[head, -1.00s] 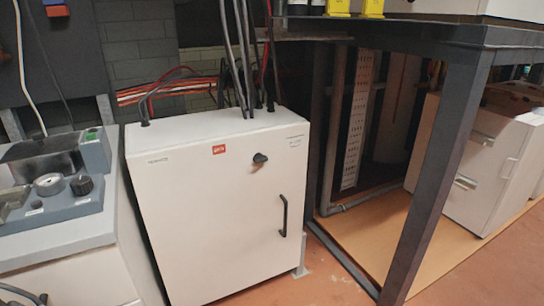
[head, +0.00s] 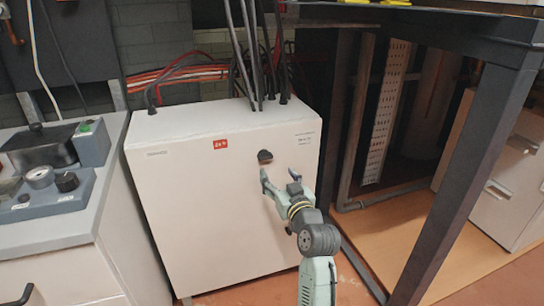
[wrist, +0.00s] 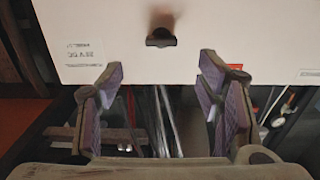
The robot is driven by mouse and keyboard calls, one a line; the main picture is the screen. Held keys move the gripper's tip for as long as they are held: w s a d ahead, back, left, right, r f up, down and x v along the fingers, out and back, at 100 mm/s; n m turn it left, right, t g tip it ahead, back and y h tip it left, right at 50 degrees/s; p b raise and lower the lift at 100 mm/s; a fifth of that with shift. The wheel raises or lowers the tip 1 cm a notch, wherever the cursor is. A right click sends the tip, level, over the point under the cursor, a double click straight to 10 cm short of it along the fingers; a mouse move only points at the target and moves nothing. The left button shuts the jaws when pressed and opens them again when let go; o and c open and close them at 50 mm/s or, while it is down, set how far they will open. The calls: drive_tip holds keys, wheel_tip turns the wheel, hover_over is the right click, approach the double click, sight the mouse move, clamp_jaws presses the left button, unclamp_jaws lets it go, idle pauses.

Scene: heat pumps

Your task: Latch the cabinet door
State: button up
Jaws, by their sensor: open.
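The cabinet (head: 190,220) is a white box, and its front door looks flush with the frame. A black latch knob (head: 265,156) sits on the upper right of the door. It also shows at the top middle of the wrist view (wrist: 160,38). My gripper (head: 281,178) is open and empty in front of the door, just below the knob. In the wrist view, the open fingers (wrist: 160,85) stand either side of the knob's line, and the knob lies beyond the tips, untouched. The black door handle is hidden behind my arm.
Black cables (head: 250,60) rise from the cabinet's top. A grey control panel unit (head: 60,180) stands close on the left. A dark metal table frame (head: 450,180) stands on the right. Some floor is free in front of the cabinet.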

sight(266, 157)
drive_tip(key=p+x, duration=0.2)
drive_tip(key=x, duration=0.8)
drive_tip(key=shift+a, duration=0.1)
drive_tip(key=shift+c, duration=0.4)
drive_tip(key=c, duration=1.1)
